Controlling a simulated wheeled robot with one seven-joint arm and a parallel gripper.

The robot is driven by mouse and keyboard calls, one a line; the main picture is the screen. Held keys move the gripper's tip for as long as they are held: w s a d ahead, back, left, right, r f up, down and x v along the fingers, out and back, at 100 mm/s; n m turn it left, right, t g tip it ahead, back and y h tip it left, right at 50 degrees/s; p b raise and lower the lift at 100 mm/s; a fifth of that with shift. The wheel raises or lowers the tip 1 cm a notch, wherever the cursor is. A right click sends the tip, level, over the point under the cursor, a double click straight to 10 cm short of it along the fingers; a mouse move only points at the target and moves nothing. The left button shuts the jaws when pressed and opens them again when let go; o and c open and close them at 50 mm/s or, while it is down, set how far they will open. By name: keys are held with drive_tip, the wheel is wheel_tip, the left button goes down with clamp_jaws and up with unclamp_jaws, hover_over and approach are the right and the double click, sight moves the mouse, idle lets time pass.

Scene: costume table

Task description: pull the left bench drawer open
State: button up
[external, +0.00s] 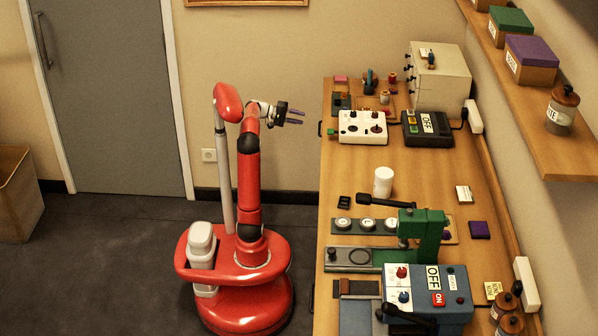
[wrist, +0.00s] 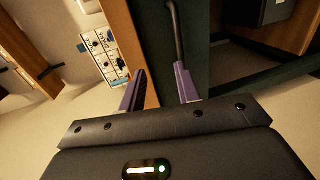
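The bench (external: 420,165) stands right of my arm in the external view. A small dark handle (external: 320,128) sticks out from its left side near the far end. In the wrist view a dark green drawer front (wrist: 215,70) lies below the wooden bench edge (wrist: 140,35), with a dark bar handle (wrist: 179,30) on it. My gripper (external: 299,117) is open and seems empty, just left of the bench. In the wrist view its purple fingers (wrist: 160,70) are apart; the right one overlaps the handle's near end. I cannot tell whether they touch.
A white control box (external: 363,127), a black box marked OFF (external: 428,128) and a cream cabinet (external: 440,75) stand on the far bench top. A green press (external: 425,235) stands nearer. The floor (external: 120,245) left of my base is clear.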

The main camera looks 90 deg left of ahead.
drive_tip(key=w+f, duration=0.5)
drive_tip(key=w, duration=0.2)
drive_tip(key=shift+w+f, duration=0.15)
drive_tip(key=shift+w, duration=0.2)
drive_tip(key=shift+c, duration=0.4)
clamp_jaws()
